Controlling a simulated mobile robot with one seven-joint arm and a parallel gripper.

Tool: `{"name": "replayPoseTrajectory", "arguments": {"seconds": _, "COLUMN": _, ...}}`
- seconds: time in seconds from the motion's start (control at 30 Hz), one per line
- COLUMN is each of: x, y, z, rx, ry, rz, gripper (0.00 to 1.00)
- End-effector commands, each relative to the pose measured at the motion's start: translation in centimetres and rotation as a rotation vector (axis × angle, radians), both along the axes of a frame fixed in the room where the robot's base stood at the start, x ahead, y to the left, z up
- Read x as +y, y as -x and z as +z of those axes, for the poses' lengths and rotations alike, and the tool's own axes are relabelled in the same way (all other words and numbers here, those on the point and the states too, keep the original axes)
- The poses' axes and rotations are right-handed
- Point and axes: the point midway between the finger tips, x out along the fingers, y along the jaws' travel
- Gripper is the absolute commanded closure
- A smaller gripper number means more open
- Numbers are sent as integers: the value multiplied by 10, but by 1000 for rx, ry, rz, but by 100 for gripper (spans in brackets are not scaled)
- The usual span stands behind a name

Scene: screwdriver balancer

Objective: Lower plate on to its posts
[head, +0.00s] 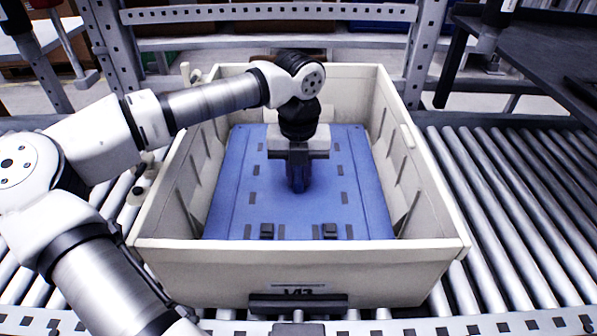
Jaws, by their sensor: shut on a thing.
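The blue plate (240,200) lies inside a cream crate (300,262), spanning most of its width. Several dark slots show across its face. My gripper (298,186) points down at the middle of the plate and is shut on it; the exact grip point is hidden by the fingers. Two small dark blocks (267,230) (330,230) show near the plate's front edge; I cannot tell whether they are post tops or parts of the plate. No posts are clearly visible under the plate, and I cannot tell whether it is resting or held just above a support.
The crate's high walls surround the plate and my gripper. My arm reaches in over the left wall. The crate stands on a roller conveyor (510,210), with bare rollers to the right. A grey metal frame (270,15) stands behind, and a dark table (545,55) is at the upper right.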

Motion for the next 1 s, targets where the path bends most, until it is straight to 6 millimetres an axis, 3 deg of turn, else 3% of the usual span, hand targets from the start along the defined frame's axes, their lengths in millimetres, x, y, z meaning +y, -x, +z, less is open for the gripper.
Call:
{"name": "replayPoseTrajectory", "arguments": {"seconds": 0.8, "x": 0, "y": -2, "z": 3, "rx": -9, "ry": 1, "rz": 1, "gripper": 100}}
{"name": "replayPoseTrajectory", "arguments": {"seconds": 0.83, "x": 0, "y": -2, "z": 3, "rx": -8, "ry": 1, "rz": 1, "gripper": 78}}
{"name": "replayPoseTrajectory", "arguments": {"seconds": 1.0, "x": 0, "y": -1, "z": 1, "rx": -5, "ry": 0, "rz": 0, "gripper": 56}}
